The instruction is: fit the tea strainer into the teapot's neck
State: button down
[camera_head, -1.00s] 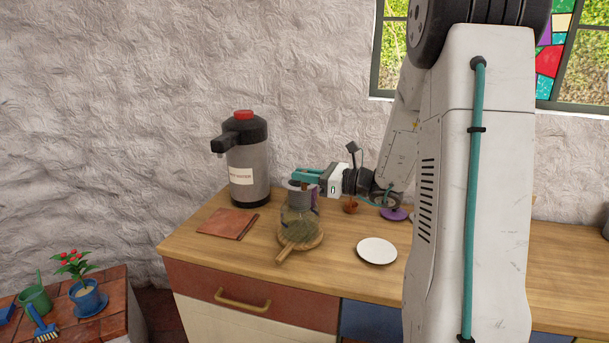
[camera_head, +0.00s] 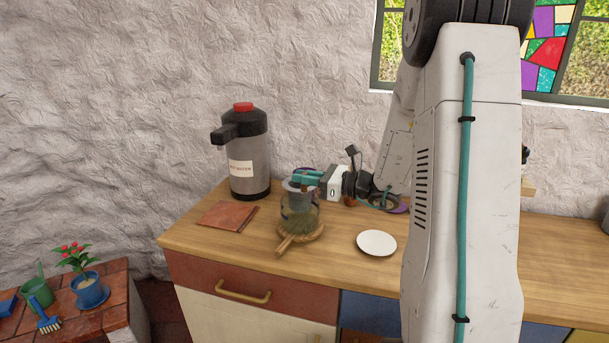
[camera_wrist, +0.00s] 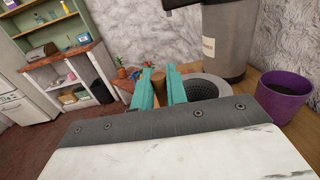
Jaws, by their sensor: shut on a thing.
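The glass teapot (camera_head: 299,220) stands on a round wooden board (camera_head: 285,247) with a handle, and green shows inside it. The tea strainer (camera_head: 291,186) has a grey rim and a dark mesh cup, and stands upright at the top of the teapot. Its mesh overlaps the neck; I cannot tell if the rim rests on it. My gripper (camera_head: 305,178) is at the strainer's back right. In the wrist view, my gripper's teal fingers (camera_wrist: 159,88) are shut on the strainer's brown wooden handle (camera_wrist: 158,83), with the strainer's mesh cup (camera_wrist: 200,90) beside them. The teapot is hidden there.
A hot water dispenser (camera_head: 248,165) stands behind left. A red-brown tile (camera_head: 226,214) lies left and a white plate (camera_head: 376,243) right. A purple pot (camera_wrist: 285,92) is at the right in the wrist view. The counter (camera_head: 450,235) is mostly clear at the right.

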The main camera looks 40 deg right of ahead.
jog(key=shift+f, duration=0.35)
dwell(0.3)
jog(key=shift+f, duration=0.65)
dwell(0.5)
jog(key=c, duration=0.8)
grip_release()
jog(key=shift+o, duration=0.2)
jog(key=s+d+r, duration=0.3)
jog(key=s, duration=0.2)
jog(key=shift+d, duration=0.15)
dwell(0.6)
